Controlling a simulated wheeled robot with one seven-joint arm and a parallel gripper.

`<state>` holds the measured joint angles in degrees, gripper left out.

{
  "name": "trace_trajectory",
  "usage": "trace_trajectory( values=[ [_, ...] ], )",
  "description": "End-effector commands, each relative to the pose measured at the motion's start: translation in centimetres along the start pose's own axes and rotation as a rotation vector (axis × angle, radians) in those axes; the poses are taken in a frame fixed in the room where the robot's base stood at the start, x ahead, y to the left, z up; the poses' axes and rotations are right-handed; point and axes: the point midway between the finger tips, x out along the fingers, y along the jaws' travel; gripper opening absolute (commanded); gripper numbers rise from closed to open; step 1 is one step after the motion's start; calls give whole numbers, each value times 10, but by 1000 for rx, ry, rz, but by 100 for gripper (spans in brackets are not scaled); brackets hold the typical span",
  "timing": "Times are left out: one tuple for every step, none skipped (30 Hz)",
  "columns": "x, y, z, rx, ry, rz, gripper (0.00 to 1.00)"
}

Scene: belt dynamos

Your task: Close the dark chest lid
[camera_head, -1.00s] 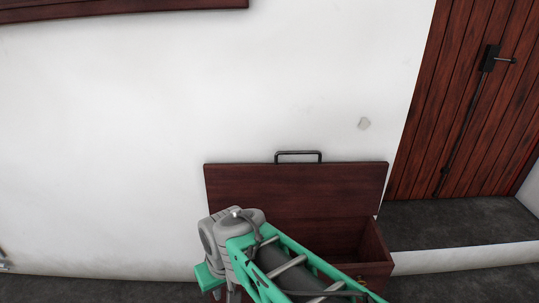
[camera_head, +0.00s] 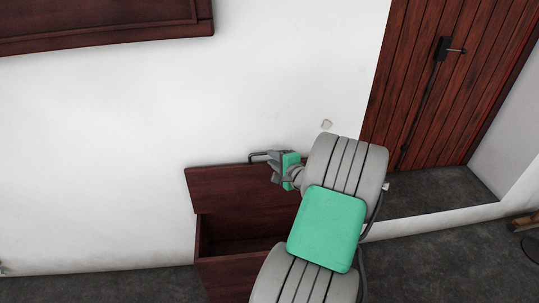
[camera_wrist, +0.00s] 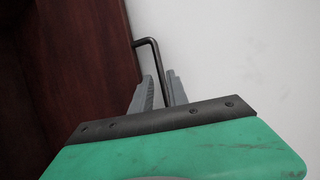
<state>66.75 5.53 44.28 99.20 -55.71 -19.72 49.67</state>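The dark chest (camera_head: 232,280) stands against the white wall, with its inside showing. Its dark red-brown lid (camera_head: 225,188) is raised upright near the wall. The black bar handle (camera_head: 257,154) is on the lid's top edge; its right part is hidden behind my gripper. My gripper (camera_head: 275,164) is at the right part of this handle. In the wrist view the handle (camera_wrist: 150,56) runs between the two grey fingers (camera_wrist: 161,84). The fingers stand on both sides of the bar, apparently with small gaps. The lid (camera_wrist: 75,60) fills the left of that view.
A wooden plank door (camera_head: 425,80) is at the right, above a dark step with a white edge (camera_head: 440,222). A dark wooden panel (camera_head: 100,25) hangs on the wall at upper left. My arm covers the chest's right side. The floor at right is mostly clear.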

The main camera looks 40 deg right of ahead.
Motion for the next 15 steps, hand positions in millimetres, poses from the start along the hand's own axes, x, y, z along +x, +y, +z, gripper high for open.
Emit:
trace_trajectory(
  values=[
    [10,1,1,-3,-3,0,20],
    [15,1,1,-2,-2,0,20],
    [20,1,1,-3,-3,1,20],
    [23,0,1,-3,-2,1,20],
    [26,0,0,-3,-1,1,20],
    [28,0,0,-2,-1,1,20],
    [29,0,0,-2,0,1,20],
    [30,0,0,-2,0,1,20],
    [30,0,0,-2,0,1,20],
    [30,0,0,-2,0,1,20],
    [30,0,0,-3,0,1,20],
    [30,0,0,-3,0,1,20],
    [30,0,0,-3,0,1,20],
    [30,0,0,-3,0,1,19],
    [30,0,0,-3,0,1,16]
  ],
)
